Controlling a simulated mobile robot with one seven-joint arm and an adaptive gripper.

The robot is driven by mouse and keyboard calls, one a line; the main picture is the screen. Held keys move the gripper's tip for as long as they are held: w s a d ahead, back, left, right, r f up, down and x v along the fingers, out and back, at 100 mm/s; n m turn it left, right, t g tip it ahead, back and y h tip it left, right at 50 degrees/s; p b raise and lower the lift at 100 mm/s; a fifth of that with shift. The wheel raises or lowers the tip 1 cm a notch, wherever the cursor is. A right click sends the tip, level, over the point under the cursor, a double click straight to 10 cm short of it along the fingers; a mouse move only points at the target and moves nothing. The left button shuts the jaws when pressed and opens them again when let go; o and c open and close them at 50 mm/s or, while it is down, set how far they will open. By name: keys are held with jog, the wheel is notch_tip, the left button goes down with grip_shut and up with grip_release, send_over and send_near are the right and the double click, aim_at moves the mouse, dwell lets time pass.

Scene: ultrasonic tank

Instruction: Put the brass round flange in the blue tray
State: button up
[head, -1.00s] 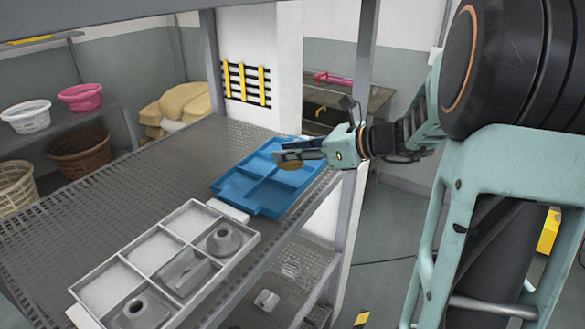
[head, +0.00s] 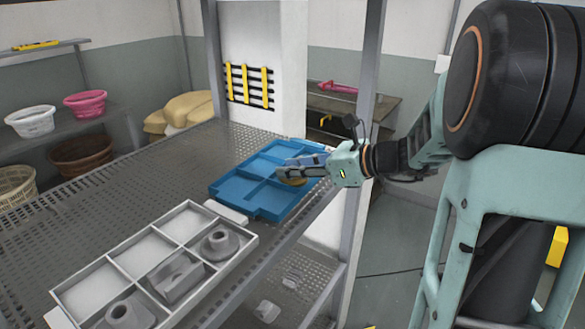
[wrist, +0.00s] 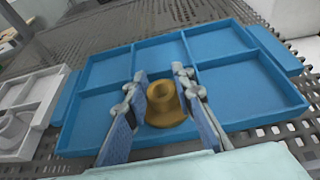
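The brass round flange (head: 292,181) is between my gripper's fingers, at the right side of the blue tray (head: 232,188). In the head view my gripper (head: 290,170) reaches in from the right, nearly level. Whether the flange touches the tray floor is hidden.
A grey-white divided tray (head: 95,290) stands at the front left with several grey metal parts, including a round flange (head: 220,243). Both trays are on a perforated metal shelf (head: 130,180). A shelf post (head: 360,150) rises beside my arm. Baskets stand at the far left.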

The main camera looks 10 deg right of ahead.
jog(key=o, duration=0.4)
jog(key=shift+d+r, duration=0.1)
jog(key=shift+r, duration=0.15)
jog(key=v, duration=1.1)
jog(key=shift+s+d, duration=0.3)
jog(key=shift+s, duration=0.05)
